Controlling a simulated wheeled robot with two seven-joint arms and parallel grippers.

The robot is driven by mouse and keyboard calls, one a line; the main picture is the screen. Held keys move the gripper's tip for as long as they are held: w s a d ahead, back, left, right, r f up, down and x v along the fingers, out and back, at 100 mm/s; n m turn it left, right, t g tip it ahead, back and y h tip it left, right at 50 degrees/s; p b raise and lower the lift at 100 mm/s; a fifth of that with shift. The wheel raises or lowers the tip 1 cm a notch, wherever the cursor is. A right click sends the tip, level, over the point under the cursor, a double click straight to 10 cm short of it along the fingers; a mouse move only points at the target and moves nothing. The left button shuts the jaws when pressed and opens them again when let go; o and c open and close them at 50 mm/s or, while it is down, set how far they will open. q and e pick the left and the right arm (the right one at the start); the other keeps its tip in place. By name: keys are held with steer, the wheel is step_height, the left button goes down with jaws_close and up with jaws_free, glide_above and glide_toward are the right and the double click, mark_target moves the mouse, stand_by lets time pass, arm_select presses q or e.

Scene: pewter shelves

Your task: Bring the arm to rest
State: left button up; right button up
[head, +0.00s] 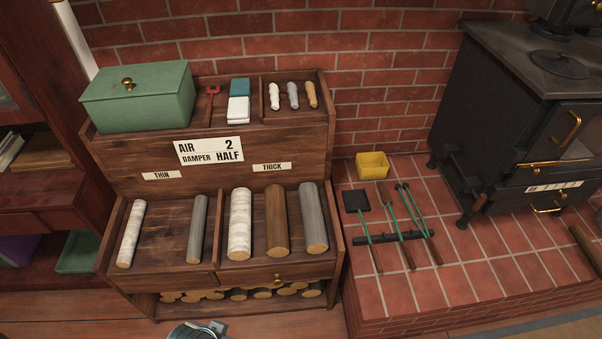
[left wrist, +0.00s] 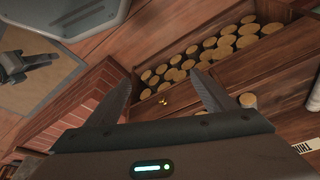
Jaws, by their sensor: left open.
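My left gripper (left wrist: 160,76) is open and empty in the left wrist view, its two dark fingers spread in front of the wooden shelf unit. Behind the fingers, the open bottom space of the unit shows several stacked logs (left wrist: 178,75). In the head view, only a grey-teal piece (head: 195,331), which looks like part of my left arm, shows at the bottom edge, below the unit. The fingers cannot be made out there.
The shelf unit (head: 125,166) bears a green box (head: 140,99), a label card (head: 208,151) and several sample logs (head: 240,224). Fire tools (head: 392,237) and a yellow tub (head: 372,166) sit on the brick hearth (head: 500,255) beside the black stove (head: 528,100).

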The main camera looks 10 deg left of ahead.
arm_select(q)
step_height(320, 180, down, 28)
steer(key=d+t, duration=0.1)
steer(key=d, duration=0.1)
steer(key=shift+s+d+r+t+h, duration=0.2)
steer(key=shift+s+d+t+h, duration=0.1)
steer(key=shift+s+d+h, duration=0.1)
arm_select(e)
steer(key=shift+w+a+r, duration=0.1)
steer(key=shift+w+a, duration=0.1)
steer(key=shift+w, duration=0.05)
steer(key=shift+w+r, duration=0.15)
